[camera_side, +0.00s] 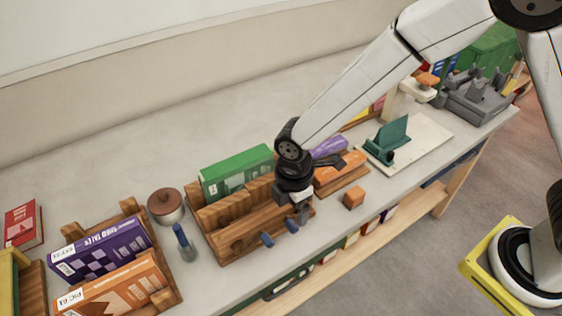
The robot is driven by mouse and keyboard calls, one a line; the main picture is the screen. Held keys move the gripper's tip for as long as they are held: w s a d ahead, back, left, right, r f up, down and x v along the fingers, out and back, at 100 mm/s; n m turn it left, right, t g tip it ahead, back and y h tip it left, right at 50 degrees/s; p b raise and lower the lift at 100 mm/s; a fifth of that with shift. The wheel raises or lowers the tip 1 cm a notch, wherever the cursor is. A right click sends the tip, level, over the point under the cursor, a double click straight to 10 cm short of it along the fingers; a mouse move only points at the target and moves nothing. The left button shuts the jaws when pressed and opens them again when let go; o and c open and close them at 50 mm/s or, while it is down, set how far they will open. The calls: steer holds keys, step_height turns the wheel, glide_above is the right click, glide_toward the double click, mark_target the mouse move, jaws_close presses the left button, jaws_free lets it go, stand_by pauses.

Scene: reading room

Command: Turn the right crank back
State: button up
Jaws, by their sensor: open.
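A wooden book press or rack (238,256) stands near the front edge of the table with a green book (236,172) upright at its back. Two small blue handles stick out at its front. The left crank (267,239) is in plain view. The right crank (291,226) is just below my gripper (298,217), partly hidden by it. My gripper points down, open, at the right end of the rack with its fingertips close to the right handle. I cannot tell whether they touch it.
An orange block (354,198) lies just right of my gripper. An orange book (340,170) lies behind it on wood. A lidded pot (165,206) and a blue-handled tool (184,242) stand left of the rack. Purple (100,248) and orange (115,288) books fill a left holder.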

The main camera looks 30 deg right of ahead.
mark_target(293, 225)
steer(key=shift+f, duration=3)
steer(key=c, duration=0.9)
steer(key=shift+s, duration=0.15)
jaws_close()
